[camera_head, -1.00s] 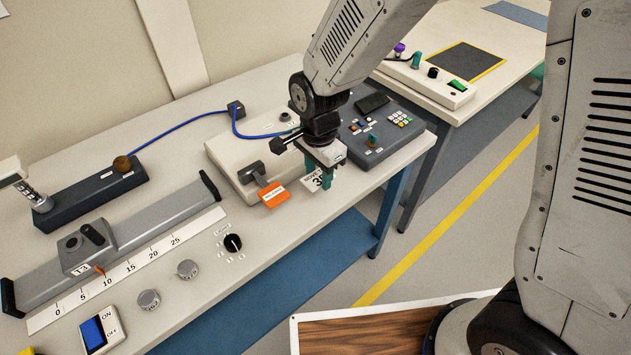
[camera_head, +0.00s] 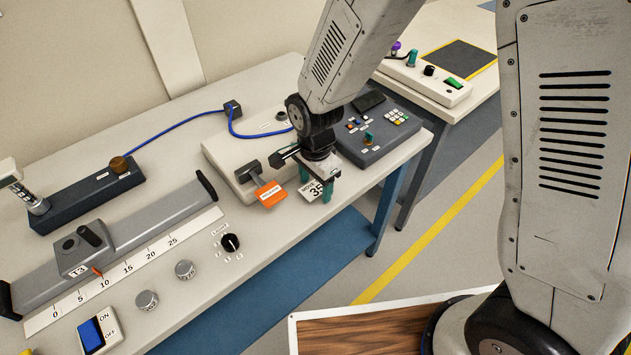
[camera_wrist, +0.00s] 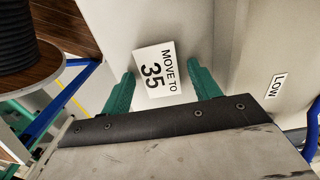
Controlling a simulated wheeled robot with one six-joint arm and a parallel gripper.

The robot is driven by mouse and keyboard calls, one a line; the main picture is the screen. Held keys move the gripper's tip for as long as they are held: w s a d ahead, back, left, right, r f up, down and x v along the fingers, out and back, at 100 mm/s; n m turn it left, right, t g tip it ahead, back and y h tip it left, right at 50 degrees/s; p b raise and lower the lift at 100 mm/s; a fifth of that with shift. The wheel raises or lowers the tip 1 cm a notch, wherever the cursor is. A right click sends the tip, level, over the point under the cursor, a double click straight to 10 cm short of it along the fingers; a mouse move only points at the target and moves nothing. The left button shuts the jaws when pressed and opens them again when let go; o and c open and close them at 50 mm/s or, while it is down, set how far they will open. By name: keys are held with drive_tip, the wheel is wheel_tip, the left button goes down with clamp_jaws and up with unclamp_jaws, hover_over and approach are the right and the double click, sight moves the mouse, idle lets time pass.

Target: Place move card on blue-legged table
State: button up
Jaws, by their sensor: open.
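The white card (camera_head: 311,190) printed "MOVE TO 35" is on or just above the grey-white top of the blue-legged table (camera_head: 262,262), near its front edge. My gripper (camera_head: 316,183) points down over it. In the wrist view the card (camera_wrist: 156,70) shows between the two green fingers of my gripper (camera_wrist: 160,78), which are open with a small gap on each side. Its text reads sideways there. One blue leg shows under the table's right end. I cannot tell whether the card lies flat on the top.
An orange tag (camera_head: 269,194) on a beige box stands just left of my gripper. A dark keypad console (camera_head: 378,132) is behind on the right. A slide rail (camera_head: 140,230), knobs and a switch fill the left. A second table (camera_head: 455,103) stands beyond a gap.

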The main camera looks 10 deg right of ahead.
sight(315, 187)
drive_tip(key=shift+r, duration=0.1)
wheel_tip(315, 187, up, 12)
idle(0.5)
drive_tip(key=s+d+r+n+t, duration=0.1)
drive_tip(key=s+d+r+n, duration=0.3)
drive_tip(key=s+d+r, duration=0.3)
drive_tip(key=s+d+r+n, duration=0.35)
drive_tip(key=d+r, duration=0.25)
drive_tip(key=d, duration=0.3)
drive_tip(key=s+d+r+n, duration=0.1)
drive_tip(key=s+d+n, duration=0.2)
drive_tip(key=s, duration=0.6)
drive_tip(key=shift+s+d+r+n, duration=0.25)
drive_tip(key=shift+s+d+n, duration=0.1)
drive_tip(key=shift+d, duration=0.75)
